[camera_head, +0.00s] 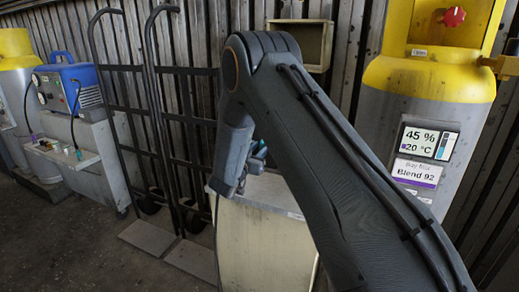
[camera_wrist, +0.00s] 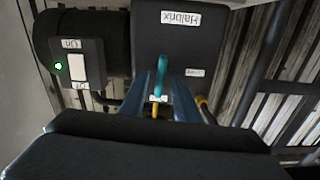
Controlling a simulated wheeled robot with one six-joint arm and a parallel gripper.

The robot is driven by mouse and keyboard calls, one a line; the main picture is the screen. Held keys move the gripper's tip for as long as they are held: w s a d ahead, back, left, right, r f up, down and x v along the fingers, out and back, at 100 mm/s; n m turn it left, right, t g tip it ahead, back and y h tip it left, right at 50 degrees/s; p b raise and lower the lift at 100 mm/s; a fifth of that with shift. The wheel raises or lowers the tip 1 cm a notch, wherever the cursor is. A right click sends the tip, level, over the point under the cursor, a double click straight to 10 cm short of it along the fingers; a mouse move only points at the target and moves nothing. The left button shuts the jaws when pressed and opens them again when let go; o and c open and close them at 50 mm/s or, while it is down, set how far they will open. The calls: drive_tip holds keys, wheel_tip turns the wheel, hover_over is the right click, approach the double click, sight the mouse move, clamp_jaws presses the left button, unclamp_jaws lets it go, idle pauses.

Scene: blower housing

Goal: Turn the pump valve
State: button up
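A teal valve handle (camera_wrist: 161,72) stands out in front of a dark pump box (camera_wrist: 185,45) in the wrist view. My gripper (camera_wrist: 164,82) has its two blue-grey fingers on either side of this handle. The fingers look apart, with a narrow gap beside the handle, and I see no clear contact. In the head view my gripper (camera_head: 244,168) is low behind my own arm, above a pale cabinet (camera_head: 262,240). A bit of teal shows beside it; most of the pump is hidden there by my arm.
In the wrist view a dark cylindrical motor (camera_wrist: 95,35) with a green-lit switch box (camera_wrist: 75,66) is at left, and a yellow pipe part (camera_wrist: 203,103) is close right of the fingers. The head view shows hand trucks (camera_head: 160,110), a blue machine (camera_head: 70,85) and a yellow-topped tank (camera_head: 430,80).

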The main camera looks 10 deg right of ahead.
clamp_jaws()
